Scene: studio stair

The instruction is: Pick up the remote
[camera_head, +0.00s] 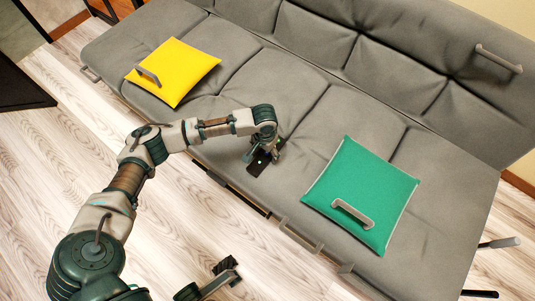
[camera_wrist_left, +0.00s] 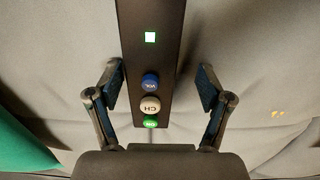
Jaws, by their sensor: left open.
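The remote (camera_head: 258,164) is a dark, narrow bar lying on the grey sofa seat near its front edge, partly hidden by my gripper in the head view. In the left wrist view the remote (camera_wrist_left: 147,52) shows a lit square and blue, white and green round buttons. My left gripper (camera_head: 264,152) is open just above the remote. In the left wrist view its two fingers (camera_wrist_left: 159,72) are on either side of the remote, with gaps on both sides. At the bottom of the head view, a part that looks like my right gripper (camera_head: 210,281) shows; its jaw state is unclear.
The sofa (camera_head: 308,105) has a yellow cushion (camera_head: 185,72) at the left and a green cushion (camera_head: 375,190) to the right of the remote, each with a handle. Grey handles (camera_head: 300,237) line the sofa's front edge. Pale wood floor (camera_head: 180,215) lies in front.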

